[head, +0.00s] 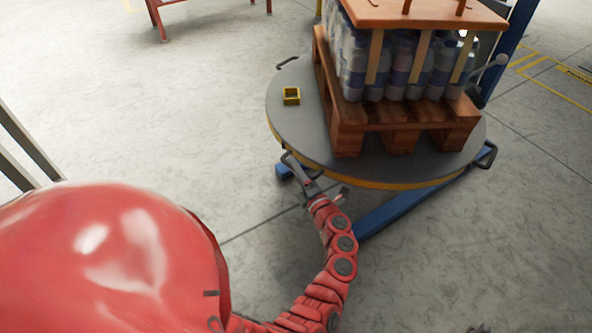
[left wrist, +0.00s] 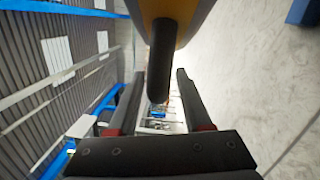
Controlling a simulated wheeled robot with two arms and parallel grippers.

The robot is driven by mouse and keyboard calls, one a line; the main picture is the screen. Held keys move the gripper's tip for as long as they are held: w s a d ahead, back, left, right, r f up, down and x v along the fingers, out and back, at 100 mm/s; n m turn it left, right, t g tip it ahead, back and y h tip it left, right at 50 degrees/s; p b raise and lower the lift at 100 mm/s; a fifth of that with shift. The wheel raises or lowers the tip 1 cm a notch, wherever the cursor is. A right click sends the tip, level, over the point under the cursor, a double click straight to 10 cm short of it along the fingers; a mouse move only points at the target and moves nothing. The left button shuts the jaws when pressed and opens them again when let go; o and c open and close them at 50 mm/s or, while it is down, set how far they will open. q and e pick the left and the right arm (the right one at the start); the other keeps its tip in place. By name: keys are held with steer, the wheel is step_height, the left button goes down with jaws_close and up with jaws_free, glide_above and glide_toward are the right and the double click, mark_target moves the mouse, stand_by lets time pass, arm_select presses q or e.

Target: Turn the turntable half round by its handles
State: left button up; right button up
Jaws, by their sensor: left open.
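The turntable (head: 302,122) is a grey disc with a yellow rim, low above the floor. It has dark bar handles: one at the far left (head: 287,62), one at the right (head: 488,155), and one at the near edge by my left gripper (head: 308,181). My left gripper is open at that near edge. In the left wrist view, a dark handle (left wrist: 161,60) reaches down from the yellow rim between the spread fingers of the gripper (left wrist: 160,88), with gaps on both sides. My right gripper is not in view.
A wooden pallet (head: 398,128) with wrapped bottles (head: 400,70) under a wooden top board (head: 415,12) stands on the turntable. A small yellow box (head: 291,96) sits on the disc. Blue base beams (head: 400,206) show below.

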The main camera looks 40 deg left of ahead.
arm_select(q)
jaws_close()
stand_by(1.4)
